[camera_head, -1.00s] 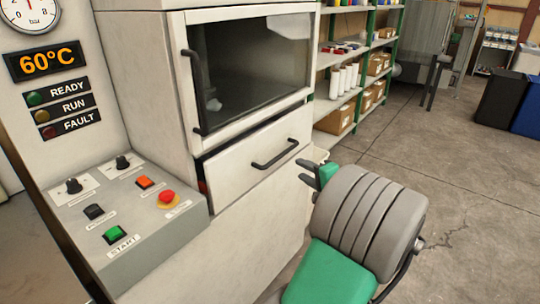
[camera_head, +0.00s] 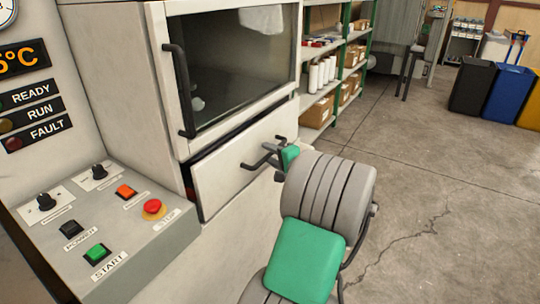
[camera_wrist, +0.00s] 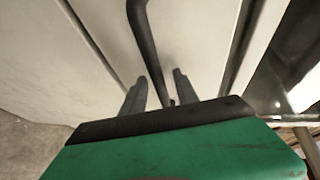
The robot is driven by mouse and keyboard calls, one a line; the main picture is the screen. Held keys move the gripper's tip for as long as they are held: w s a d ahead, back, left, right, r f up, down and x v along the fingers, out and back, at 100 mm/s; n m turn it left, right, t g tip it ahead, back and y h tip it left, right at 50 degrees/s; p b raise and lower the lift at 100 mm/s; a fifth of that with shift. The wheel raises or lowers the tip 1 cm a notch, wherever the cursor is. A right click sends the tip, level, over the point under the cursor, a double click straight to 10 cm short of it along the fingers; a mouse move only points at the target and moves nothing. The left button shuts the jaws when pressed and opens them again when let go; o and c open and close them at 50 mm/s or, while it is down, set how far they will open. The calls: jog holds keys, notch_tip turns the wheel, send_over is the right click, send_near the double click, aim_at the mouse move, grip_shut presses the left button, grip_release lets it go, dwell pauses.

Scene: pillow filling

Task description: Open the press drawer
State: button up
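The press drawer (camera_head: 225,180) is a pale front panel below the press window. A dark gap shows along its top and left edges, so it stands slightly out from the body. Its black bar handle (camera_head: 258,163) also shows in the wrist view (camera_wrist: 147,45). My gripper (camera_head: 279,149) is at the right end of the handle. In the wrist view my gripper (camera_wrist: 159,88) is open, with one dark finger on each side of the handle bar. Gaps show between bar and fingers. The drawer's inside is mostly hidden.
The windowed door (camera_head: 235,65) above the drawer has a vertical black handle (camera_head: 181,90). A control panel (camera_head: 150,240) with buttons juts out at the left. Shelves (camera_head: 316,110) with boxes stand behind. Bins (camera_head: 505,100) stand at the far right. The floor (camera_head: 440,180) at right is clear.

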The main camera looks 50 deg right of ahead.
jog(key=shift+a, duration=0.1)
grip_shut()
dwell(1.2)
